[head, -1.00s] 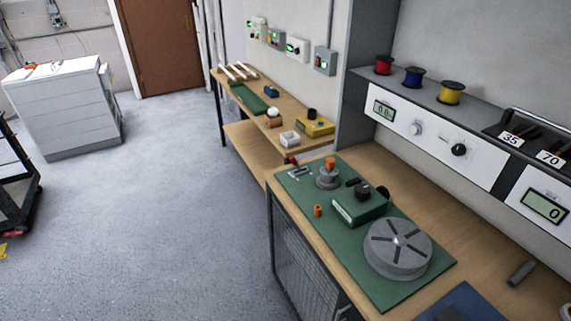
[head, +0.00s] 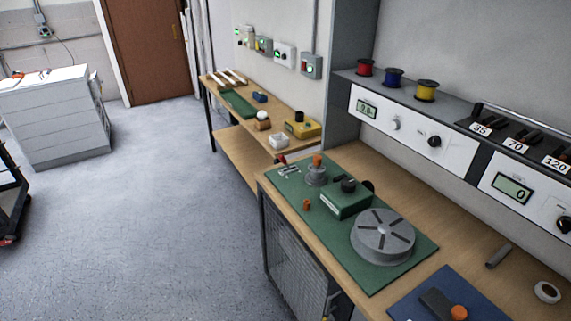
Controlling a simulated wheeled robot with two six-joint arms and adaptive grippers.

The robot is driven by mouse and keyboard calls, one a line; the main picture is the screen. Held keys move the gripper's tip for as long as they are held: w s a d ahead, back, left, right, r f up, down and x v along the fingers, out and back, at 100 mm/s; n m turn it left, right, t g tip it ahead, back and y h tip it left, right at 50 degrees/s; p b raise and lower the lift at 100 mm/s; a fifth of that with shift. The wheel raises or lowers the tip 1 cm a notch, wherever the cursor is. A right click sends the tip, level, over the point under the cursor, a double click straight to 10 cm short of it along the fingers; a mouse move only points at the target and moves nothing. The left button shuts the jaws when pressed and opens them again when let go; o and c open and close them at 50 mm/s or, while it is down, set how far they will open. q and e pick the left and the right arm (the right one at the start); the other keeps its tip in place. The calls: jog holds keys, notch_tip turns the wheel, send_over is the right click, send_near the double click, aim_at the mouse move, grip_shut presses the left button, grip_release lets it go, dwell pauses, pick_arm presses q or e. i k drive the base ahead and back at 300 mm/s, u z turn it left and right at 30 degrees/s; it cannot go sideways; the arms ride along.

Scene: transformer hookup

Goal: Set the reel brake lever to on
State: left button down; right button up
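A green board (head: 340,240) lies on the near wooden workbench. A small lever with a red tip (head: 282,159) stands at the board's far left corner, beside a small metal fitting (head: 290,171). It may be the reel brake lever, but its position marking is too small to read. A grey slotted reel (head: 383,237) lies flat at the board's near end. A green box with a black knob (head: 346,198) sits between the reel and a grey spool with an orange top (head: 317,172). Neither of my grippers is in view.
A blue mat (head: 405,306) with a dark orange-knobbed tool is at the bench's near right. A panel with displays (head: 514,188) and spools runs along the wall. A second bench (head: 240,152) stands beyond.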

aim_at(282, 158)
jog(key=u, duration=1.3)
jog(key=i, duration=1.55)
jog(key=z, duration=3.35)
